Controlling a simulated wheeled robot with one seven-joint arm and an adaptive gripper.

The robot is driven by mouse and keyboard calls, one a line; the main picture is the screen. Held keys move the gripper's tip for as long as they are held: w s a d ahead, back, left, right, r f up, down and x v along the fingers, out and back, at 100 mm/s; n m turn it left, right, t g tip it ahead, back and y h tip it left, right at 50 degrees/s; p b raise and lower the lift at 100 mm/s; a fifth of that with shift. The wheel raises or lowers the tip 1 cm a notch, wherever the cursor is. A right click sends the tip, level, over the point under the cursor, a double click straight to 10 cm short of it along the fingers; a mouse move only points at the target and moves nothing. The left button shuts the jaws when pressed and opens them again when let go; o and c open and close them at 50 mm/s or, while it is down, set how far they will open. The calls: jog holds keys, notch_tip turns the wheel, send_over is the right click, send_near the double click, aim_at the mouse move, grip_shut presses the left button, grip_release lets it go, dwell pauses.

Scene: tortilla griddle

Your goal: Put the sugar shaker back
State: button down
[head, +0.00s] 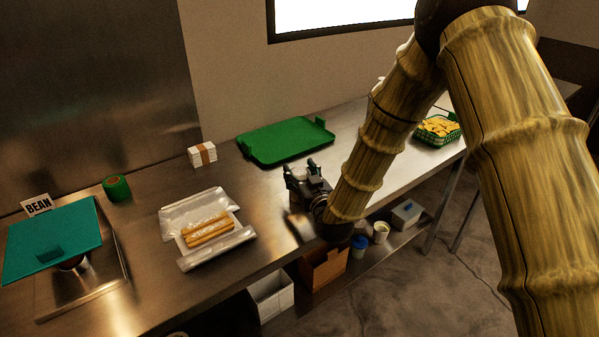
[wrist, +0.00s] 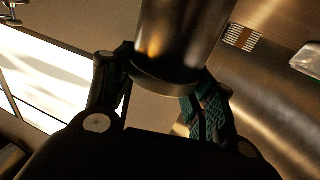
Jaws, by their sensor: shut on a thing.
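The sugar shaker is most likely the shiny metal cylinder (wrist: 182,40) at the top middle of the wrist view, with its rounded end towards the camera. My gripper (wrist: 163,82) is shut on it, with one dark finger on each side. In the head view my gripper (head: 303,173) is over the steel counter, just in front of the green tray (head: 263,161). I cannot make out the shaker clearly there, and my gripper and arm hide part of that spot.
On the counter stand a banded white stack (head: 202,155), a foil sheet (head: 196,202) with golden rolls, a green tape roll (head: 117,188) and a teal lid (head: 50,238) by a BEAN sign (head: 37,205). A green chip basket (head: 438,139) is at right. Boxes and cups fill the lower shelf.

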jog(key=shift+f, duration=0.15)
jog(key=c, duration=0.5)
grip_release()
jog(key=shift+r, duration=0.3)
jog(key=b+v, duration=0.1)
jog(key=v, duration=0.4)
jog(key=b+v, duration=0.1)
jog(key=v, duration=0.4)
jog(key=shift+s+d+f+b, duration=0.1)
jog(key=shift+s+f+b, duration=0.1)
jog(key=shift+s+b, duration=0.1)
jog(key=shift+s+d+r, duration=0.1)
jog(key=shift+s+d, duration=0.15)
jog(key=shift+s, duration=0.4)
